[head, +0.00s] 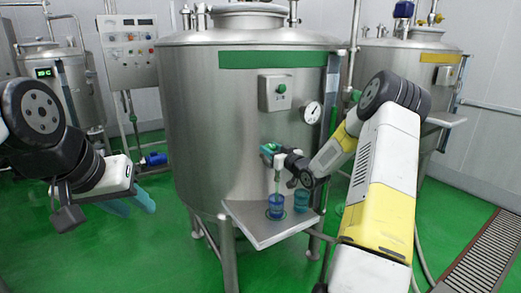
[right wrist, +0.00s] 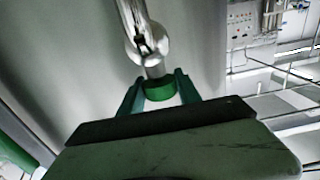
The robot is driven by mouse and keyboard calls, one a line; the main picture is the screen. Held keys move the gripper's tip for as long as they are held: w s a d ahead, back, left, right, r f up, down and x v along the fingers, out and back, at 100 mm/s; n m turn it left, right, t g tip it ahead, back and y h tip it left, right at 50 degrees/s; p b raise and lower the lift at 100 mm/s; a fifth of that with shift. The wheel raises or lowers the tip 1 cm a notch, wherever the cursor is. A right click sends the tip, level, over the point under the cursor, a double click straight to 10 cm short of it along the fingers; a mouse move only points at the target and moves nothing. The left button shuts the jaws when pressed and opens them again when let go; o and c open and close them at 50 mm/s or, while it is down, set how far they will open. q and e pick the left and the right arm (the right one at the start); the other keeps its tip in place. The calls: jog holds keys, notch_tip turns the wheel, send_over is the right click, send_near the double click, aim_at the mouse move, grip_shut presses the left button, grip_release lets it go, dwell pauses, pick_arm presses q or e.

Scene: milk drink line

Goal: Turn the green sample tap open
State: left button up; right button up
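The green sample tap (head: 267,149) sticks out from the front of the central steel tank. My right gripper (head: 276,152) is at the tap, with its arm coming in from the right. In the right wrist view the tap's round green knob (right wrist: 159,91) sits between the two teal fingers (right wrist: 161,88), which look closed against its sides. A pale vertical strip shows below the tap above a blue cup (head: 276,208); I cannot tell whether it is spout or liquid. My left gripper (head: 132,203) hangs empty at the left, its teal fingers apart.
The central tank (head: 200,120) carries a gauge (head: 312,112) and a button box (head: 276,93). A small steel shelf (head: 262,235) below the tap holds the blue cup and a teal cup (head: 301,201). Open green floor lies left of the shelf.

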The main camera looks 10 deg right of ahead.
aim_at(275, 150)
grip_shut()
jog(key=shift+w+r+n+g+y, duration=0.1)
jog(key=shift+n+g+y, duration=0.7)
jog(key=shift+n+y, duration=0.6)
jog(key=shift+g+y, duration=0.3)
jog(key=shift+y, duration=0.4)
jog(key=o, duration=0.6)
grip_release()
jog(key=shift+o, duration=0.2)
jog(key=v, duration=0.8)
